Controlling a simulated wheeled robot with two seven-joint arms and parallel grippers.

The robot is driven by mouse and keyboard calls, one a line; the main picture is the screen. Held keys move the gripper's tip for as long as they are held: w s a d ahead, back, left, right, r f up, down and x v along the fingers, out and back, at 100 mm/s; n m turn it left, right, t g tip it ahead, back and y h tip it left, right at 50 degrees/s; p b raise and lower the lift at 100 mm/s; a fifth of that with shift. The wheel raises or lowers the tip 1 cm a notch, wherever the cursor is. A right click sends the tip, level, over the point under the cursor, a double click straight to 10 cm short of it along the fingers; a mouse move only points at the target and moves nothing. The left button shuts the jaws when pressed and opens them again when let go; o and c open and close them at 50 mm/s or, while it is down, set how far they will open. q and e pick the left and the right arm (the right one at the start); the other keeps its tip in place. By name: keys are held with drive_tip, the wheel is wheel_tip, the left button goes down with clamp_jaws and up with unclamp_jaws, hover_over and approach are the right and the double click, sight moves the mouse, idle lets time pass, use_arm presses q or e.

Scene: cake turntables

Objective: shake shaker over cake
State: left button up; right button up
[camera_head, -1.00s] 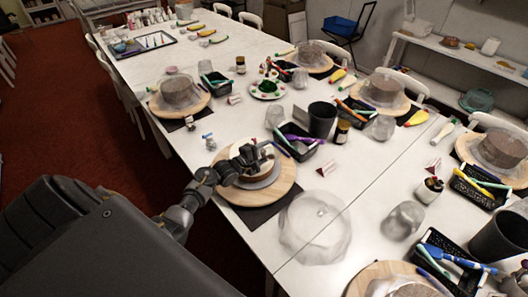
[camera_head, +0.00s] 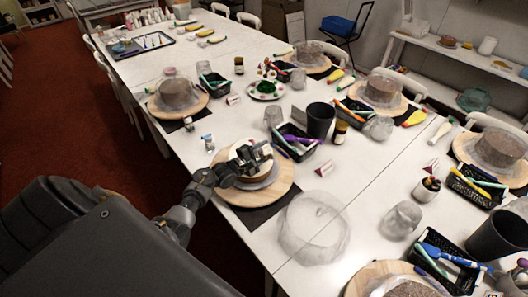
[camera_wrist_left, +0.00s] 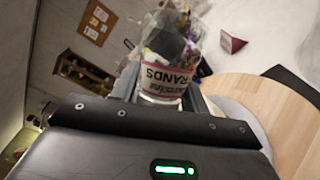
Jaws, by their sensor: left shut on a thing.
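The cake (camera_head: 258,177) sits on a round wooden turntable (camera_head: 284,184) at the centre of the head view, partly hidden by my left gripper. My left gripper (camera_head: 254,154) is over the cake, at its far side. In the left wrist view it is shut on the shaker (camera_wrist_left: 164,80), a small container with a white and dark red label bearing lettering. The shaker is mostly hidden by the gripper in the head view. My right gripper does not show.
A clear dome cover (camera_head: 313,228) stands right of the turntable. A black basket of tools (camera_head: 298,146) and a dark cup (camera_head: 319,121) stand behind it. A small bottle (camera_head: 208,142) stands to the left. Bare white table lies between the places.

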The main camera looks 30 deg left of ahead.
use_arm(q)
drive_tip(key=shift+w+d+r+p, duration=0.1)
drive_tip(key=shift+d+r+p, duration=0.3)
drive_tip(key=shift+p, duration=0.2)
drive_tip(key=shift+f, duration=0.15)
drive_tip(key=shift+a+f, duration=0.2)
drive_tip(key=shift+a, duration=0.2)
drive_tip(key=shift+a+r+n+b, duration=0.1)
drive_tip(key=shift+r+n+b, duration=0.05)
drive_tip(key=shift+n+b, duration=0.2)
drive_tip(key=shift+d+r+p, duration=0.3)
drive_tip(key=shift+d+p, duration=0.1)
drive_tip(key=shift+a+f+b, duration=0.35)
drive_tip(key=shift+a, duration=0.05)
drive_tip(key=shift+a+r+n+t, duration=0.1)
drive_tip(key=shift+r+n+t, duration=0.05)
drive_tip(key=shift+n+t, duration=0.35)
